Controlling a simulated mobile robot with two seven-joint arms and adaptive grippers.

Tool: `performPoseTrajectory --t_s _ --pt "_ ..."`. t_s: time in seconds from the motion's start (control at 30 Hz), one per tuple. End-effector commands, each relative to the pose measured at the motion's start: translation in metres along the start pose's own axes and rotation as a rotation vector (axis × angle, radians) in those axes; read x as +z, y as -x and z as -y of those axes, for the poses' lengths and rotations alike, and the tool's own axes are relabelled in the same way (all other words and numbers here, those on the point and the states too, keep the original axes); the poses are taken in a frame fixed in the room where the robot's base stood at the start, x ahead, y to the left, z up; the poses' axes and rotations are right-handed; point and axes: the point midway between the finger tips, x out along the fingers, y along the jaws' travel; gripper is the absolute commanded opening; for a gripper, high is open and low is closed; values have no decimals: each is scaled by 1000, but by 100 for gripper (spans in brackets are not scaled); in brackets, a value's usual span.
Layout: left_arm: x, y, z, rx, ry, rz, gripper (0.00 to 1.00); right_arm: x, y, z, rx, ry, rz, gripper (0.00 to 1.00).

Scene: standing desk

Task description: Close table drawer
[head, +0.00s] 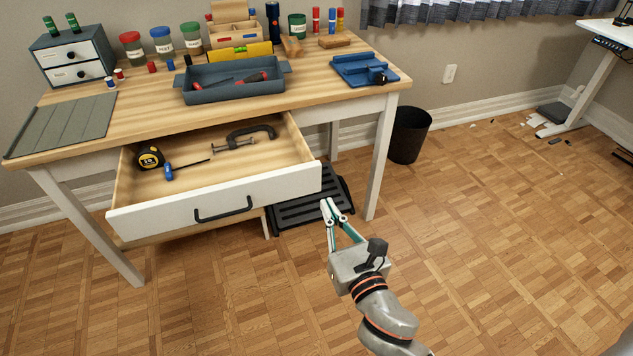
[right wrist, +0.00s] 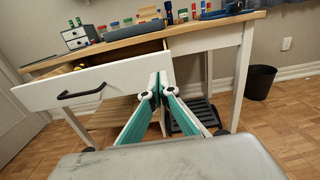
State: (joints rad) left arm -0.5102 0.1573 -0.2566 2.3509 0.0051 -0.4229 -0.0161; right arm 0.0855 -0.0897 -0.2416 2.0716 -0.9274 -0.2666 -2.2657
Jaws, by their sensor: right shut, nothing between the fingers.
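The table drawer (head: 279,189) is pulled out, with a white front and a dark bar handle (head: 223,212). Inside it lie a tape measure (head: 150,158), a blue-handled screwdriver (head: 172,173) and a clamp (head: 240,138). My right gripper (head: 329,207) is shut and empty, just right of the drawer front's right end in the head view. In the right wrist view, the closed fingertips (right wrist: 158,88) overlap the right end of the drawer front (right wrist: 115,82), with the handle (right wrist: 82,92) to their left. I cannot tell if they touch it. My left gripper is not in view.
The wooden tabletop (head: 130,117) holds a grey tray (head: 232,90), jars, a blue vise-like tool (head: 362,71) and a small drawer box (head: 72,57). A black footrest (head: 312,208) and a bin (head: 408,135) stand on the floor. Floor to the right is mostly clear.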

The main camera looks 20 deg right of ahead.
Motion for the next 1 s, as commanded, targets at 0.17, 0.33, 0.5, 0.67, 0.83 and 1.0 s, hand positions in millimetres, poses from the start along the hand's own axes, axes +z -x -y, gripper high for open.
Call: performPoseTrajectory --t_s 0.17,0.33,0.5,0.67,0.83,1.0 --pt "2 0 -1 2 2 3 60 -1 -34 0 0 0 0 0" --pt "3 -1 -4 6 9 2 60 -3 -62 0 -1 -2 -3 0" --pt "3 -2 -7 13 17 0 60 -4 -81 0 -1 -1 -4 0" --pt "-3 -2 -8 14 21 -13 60 -2 -89 0 0 -3 -3 0" --pt "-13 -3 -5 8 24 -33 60 -2 -90 0 -1 -2 -3 0" --pt "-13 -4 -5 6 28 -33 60 -2 -90 0 -1 -2 -2 0"
